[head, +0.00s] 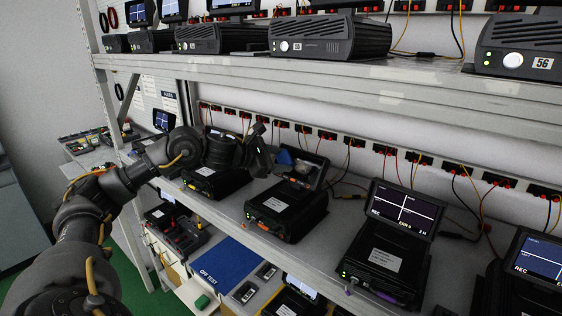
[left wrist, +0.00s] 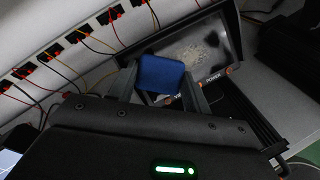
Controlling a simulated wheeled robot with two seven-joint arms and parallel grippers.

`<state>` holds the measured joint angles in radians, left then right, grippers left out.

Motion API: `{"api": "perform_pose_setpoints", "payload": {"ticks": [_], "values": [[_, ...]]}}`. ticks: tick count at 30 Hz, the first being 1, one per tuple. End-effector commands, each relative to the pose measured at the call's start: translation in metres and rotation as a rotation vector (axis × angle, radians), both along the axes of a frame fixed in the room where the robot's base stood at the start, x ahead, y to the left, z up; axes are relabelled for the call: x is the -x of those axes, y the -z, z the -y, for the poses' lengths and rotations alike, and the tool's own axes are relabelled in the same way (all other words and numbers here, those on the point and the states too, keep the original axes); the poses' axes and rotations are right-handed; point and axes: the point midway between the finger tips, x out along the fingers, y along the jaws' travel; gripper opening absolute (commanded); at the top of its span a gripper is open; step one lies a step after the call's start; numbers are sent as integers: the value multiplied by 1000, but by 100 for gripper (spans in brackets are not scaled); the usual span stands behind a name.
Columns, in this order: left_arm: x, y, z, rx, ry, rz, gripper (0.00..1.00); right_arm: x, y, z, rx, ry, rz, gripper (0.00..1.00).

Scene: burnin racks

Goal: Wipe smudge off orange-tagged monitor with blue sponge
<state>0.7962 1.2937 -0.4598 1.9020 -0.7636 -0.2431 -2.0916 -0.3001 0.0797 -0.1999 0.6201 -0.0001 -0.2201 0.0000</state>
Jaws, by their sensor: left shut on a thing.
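My left gripper (head: 268,150) is shut on a blue sponge (left wrist: 160,79). In the head view a bit of the sponge (head: 285,157) shows beside the upper left edge of a small tilted monitor (head: 303,168). This monitor stands on a black unit (head: 286,208) with an orange tag (head: 263,227) on its front edge. In the left wrist view the dark screen (left wrist: 212,50) carries a pale speckled smudge (left wrist: 196,54). The sponge overlaps the screen's near edge in that view; I cannot tell whether it touches. My right gripper is not in view.
A black unit with a lit monitor (head: 403,210) stands to the right, and a yellow-tagged unit (head: 215,180) to the left. Cables and red connectors line the wall behind. An upper shelf (head: 330,77) with more units hangs above. A blue mat (head: 228,262) lies below.

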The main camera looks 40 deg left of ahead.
Motion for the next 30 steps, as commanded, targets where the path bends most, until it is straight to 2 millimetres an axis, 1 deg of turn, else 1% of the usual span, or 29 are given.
{"api": "perform_pose_setpoints", "payload": {"ticks": [5, 15, 19, 23, 30], "values": [[6, -5, 0, -2, 0, 2, 30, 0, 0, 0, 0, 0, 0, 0], [34, -28, -1, -3, -1, 1, 30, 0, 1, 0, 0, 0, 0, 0], [42, -35, -1, -2, 0, 1, 30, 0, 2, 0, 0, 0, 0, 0], [46, -38, 0, 0, 1, -1, 30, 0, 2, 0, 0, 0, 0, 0], [46, -38, 0, 0, 0, 0, 30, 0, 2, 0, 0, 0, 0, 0]]}}
